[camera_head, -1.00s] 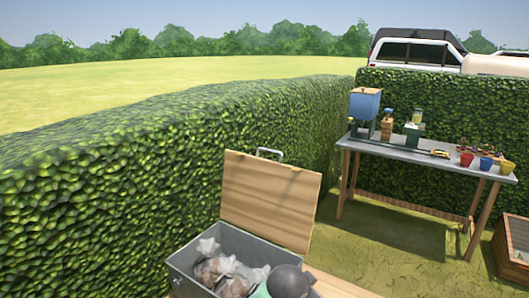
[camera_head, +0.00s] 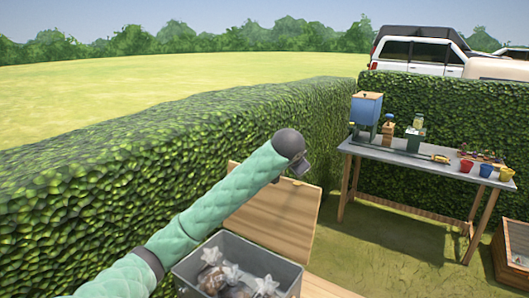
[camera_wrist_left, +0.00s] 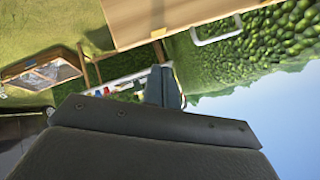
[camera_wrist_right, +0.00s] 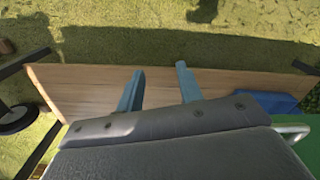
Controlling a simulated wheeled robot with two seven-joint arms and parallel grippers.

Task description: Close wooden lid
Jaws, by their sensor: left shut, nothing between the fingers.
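The wooden lid (camera_head: 268,222) stands open and tilted up at the back of a grey box (camera_head: 184,276) in the head view. My left arm crosses in front of it and hides part of it. My left gripper (camera_head: 304,176) is by the lid's upper right edge; I cannot tell whether it touches. In the left wrist view my left gripper (camera_wrist_left: 166,70) is shut and empty, with a wooden board (camera_wrist_left: 170,18), likely the lid, and a metal handle (camera_wrist_left: 217,30) above it. My right gripper (camera_wrist_right: 158,75) shows only in the right wrist view, open and empty.
Clear bags (camera_head: 232,276) of brownish contents lie in the box. A hedge (camera_head: 110,170) runs close on the left. A work table (camera_head: 440,167) with pots and tools stands at the right. A wooden surface (camera_wrist_right: 85,90) lies under my right gripper.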

